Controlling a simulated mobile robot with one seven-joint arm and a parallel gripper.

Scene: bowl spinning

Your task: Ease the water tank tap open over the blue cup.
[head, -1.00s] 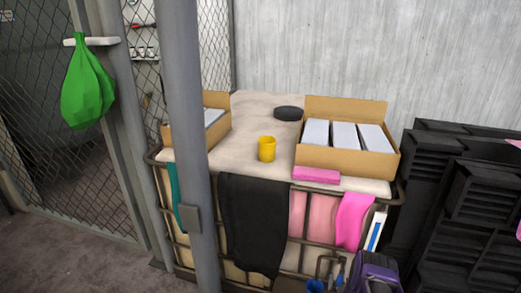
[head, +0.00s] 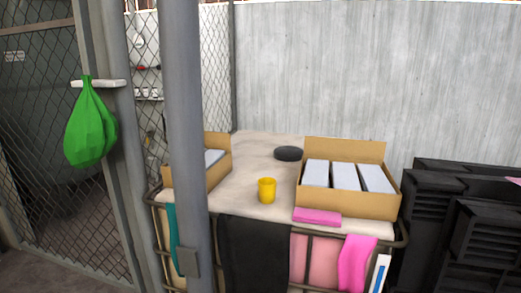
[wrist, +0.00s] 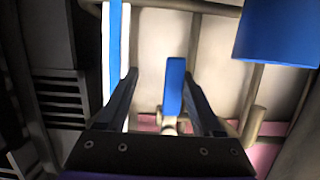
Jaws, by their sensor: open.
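The water tank (head: 250,212) is a pale block in a metal cage, in the lower middle of the head view. In the wrist view, the blue tap handle (wrist: 174,88) stands between the two dark fingers of my gripper (wrist: 160,75). A blue cup (wrist: 282,32) is at the upper right of the wrist view, cut off by the frame edge. My gripper, tap and cup are outside the head view.
Cage bars (wrist: 197,48) run close around the tap. A yellow cup (head: 267,190), a pink block (head: 316,217) and open cardboard boxes (head: 346,207) sit on the tank. Black crates (head: 455,220) stand at right. A grey post (head: 182,120) blocks part of the left.

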